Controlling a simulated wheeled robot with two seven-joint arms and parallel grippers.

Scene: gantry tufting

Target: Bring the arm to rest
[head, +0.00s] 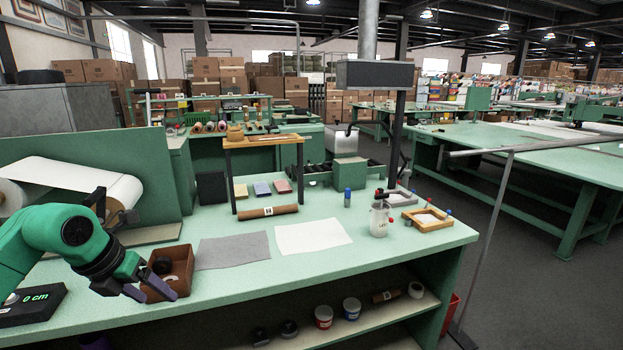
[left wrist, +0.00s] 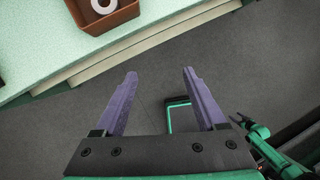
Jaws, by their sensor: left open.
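My left arm (head: 60,235) comes in from the left, green with dark joints. My left gripper (head: 150,292) has purple fingers, spread apart, at the front edge of the green workbench in the head view. A brown open box (head: 183,262) stands on the bench just behind the gripper. It also shows at the top of the left wrist view (left wrist: 128,14), with a white ring (left wrist: 103,6) in it.
A grey cloth (head: 232,251) and a white sheet (head: 312,236) lie flat on the bench (head: 355,262). A white pot (head: 379,222) and wooden frames (head: 428,218) stand at right. A shelf with tins (head: 323,317) is below.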

